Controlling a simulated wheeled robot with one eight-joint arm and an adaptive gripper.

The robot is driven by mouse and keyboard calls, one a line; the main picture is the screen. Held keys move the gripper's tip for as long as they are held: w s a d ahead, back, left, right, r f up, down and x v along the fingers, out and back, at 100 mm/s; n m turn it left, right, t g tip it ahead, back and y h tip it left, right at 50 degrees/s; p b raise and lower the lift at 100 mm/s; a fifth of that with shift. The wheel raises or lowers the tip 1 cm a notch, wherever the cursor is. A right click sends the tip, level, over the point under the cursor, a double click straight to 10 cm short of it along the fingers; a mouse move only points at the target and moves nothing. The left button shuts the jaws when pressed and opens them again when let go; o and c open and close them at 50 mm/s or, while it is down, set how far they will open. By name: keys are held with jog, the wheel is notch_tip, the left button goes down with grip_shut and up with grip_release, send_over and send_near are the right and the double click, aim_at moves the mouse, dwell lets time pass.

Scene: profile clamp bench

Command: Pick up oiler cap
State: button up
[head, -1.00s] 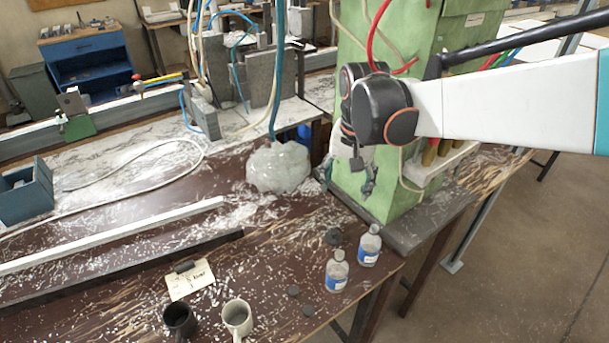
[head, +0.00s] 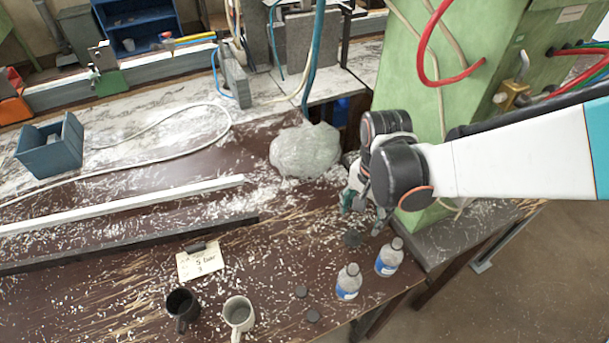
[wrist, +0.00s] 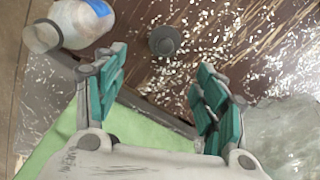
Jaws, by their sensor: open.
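A small round dark grey cap with a raised knob, seemingly the oiler cap (head: 352,238), lies on the brown bench by the green machine's base. It also shows in the wrist view (wrist: 164,41), beyond and between my fingertips. My gripper (head: 364,212) is open and empty, pointing down just above and behind the cap in the head view. In the wrist view its teal-padded fingers (wrist: 160,92) are wide apart, with nothing between them. I cannot tell its exact height over the bench.
Two clear bottles with blue labels (head: 388,257) (head: 348,282) stand close to the cap. Two flat dark discs (head: 301,291) (head: 313,315) and two mugs (head: 239,314) (head: 182,306) are nearer. A plastic-wrapped lump (head: 305,150) and the green machine (head: 450,80) flank my gripper.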

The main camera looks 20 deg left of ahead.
aim_at(354, 232)
jog(key=f+b, duration=0.1)
jog(key=f, duration=0.1)
jog(key=f+b, duration=0.1)
jog(key=f, duration=0.2)
jog(key=s+a+f+b, duration=0.1)
jog(key=f, duration=0.2)
jog(key=shift+f, duration=0.2)
jog(key=shift+d, duration=0.1)
jog(key=c, duration=0.9)
